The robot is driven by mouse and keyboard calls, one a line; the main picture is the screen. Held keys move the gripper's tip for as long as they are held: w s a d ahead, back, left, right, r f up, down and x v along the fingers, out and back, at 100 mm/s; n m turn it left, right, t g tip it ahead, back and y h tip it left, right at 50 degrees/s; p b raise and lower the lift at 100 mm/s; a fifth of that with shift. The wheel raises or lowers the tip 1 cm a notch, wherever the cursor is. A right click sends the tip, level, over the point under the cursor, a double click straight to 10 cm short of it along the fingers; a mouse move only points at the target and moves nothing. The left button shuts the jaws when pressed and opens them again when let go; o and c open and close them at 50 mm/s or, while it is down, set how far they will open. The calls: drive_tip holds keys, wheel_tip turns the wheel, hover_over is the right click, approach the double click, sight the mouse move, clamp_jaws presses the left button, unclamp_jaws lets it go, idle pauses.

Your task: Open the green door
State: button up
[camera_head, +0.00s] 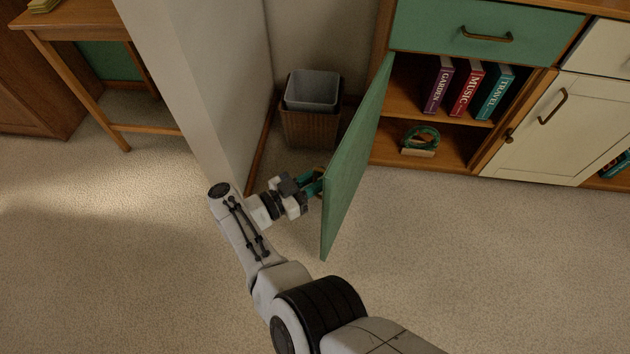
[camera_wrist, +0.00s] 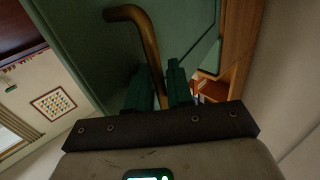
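The green door (camera_head: 352,165) of the cabinet stands swung wide open, sticking out toward the room. My gripper (camera_head: 315,183) is at the door's outer face, on its left side in the head view. In the wrist view the green door (camera_wrist: 85,45) fills the upper left, and its brass handle (camera_wrist: 147,38) runs down between the two dark green fingers. My gripper (camera_wrist: 160,80) appears closed around the handle, with a finger on each side of it. The lower part of the handle is hidden by the fingers.
A green drawer (camera_head: 480,30) above is shut. A waste basket (camera_head: 311,105) stands behind the door, beside a pale wall (camera_head: 215,90) close to my arm. Carpet (camera_head: 470,260) at the right is clear.

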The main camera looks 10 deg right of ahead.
drive_tip(key=shift+o, duration=0.5)
drive_tip(key=shift+d, duration=0.1)
drive_tip(key=shift+s+a+f, duration=0.1)
drive_tip(key=shift+a, duration=0.15)
drive_tip(key=shift+s+a, duration=0.15)
drive_tip(key=shift+a, duration=0.15)
drive_tip(key=b+v, duration=0.3)
drive_tip(key=v, duration=0.7)
drive_tip(key=shift+b, duration=0.3)
